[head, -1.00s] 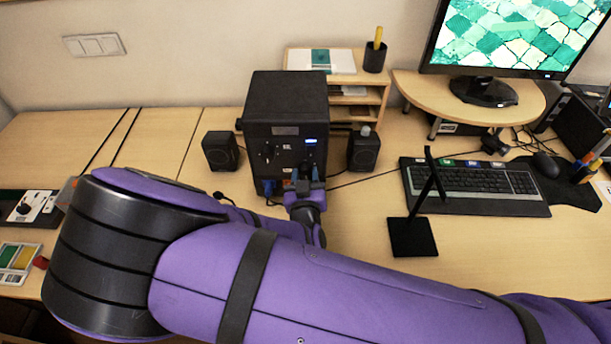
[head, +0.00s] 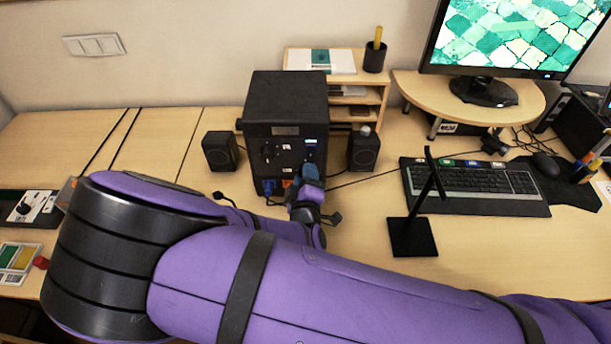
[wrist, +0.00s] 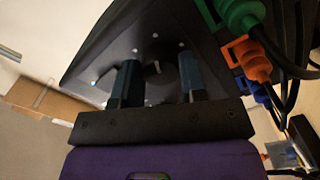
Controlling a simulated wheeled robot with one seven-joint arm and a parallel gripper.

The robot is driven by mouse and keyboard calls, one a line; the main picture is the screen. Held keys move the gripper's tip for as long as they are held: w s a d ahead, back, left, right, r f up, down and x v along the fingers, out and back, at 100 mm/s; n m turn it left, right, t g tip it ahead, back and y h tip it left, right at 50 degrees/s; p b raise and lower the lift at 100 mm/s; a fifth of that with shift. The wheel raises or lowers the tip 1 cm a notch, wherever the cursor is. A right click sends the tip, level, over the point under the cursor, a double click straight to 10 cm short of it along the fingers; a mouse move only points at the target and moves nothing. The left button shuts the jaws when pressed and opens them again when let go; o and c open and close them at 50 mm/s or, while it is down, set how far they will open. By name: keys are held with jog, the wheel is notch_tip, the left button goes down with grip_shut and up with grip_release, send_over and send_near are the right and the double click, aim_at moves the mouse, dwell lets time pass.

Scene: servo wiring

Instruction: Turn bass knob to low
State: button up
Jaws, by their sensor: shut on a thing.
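The black box (head: 287,105) stands on the desk with its front panel towards me. My gripper (head: 309,175) is at the lower right of this panel, rolled to one side, and hides the knob there in the head view. Pale dots ring the knob. I cannot read its label, so I cannot tell whether it is the bass knob.
Blue, orange and green plugs with cables (wrist: 258,62) sit at the panel's edge beside my gripper. Small speakers flank the box, left (head: 220,151) and right (head: 363,152). A black stand (head: 413,236) and a keyboard (head: 475,182) are to the right.

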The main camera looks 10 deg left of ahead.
jog(key=n, duration=1.1)
jog(key=shift+s, duration=0.1)
jog(key=shift+f+n, duration=0.1)
jog(key=shift+n, duration=0.2)
dwell(0.3)
jog(key=o, duration=0.9)
jog(key=shift+o, duration=0.2)
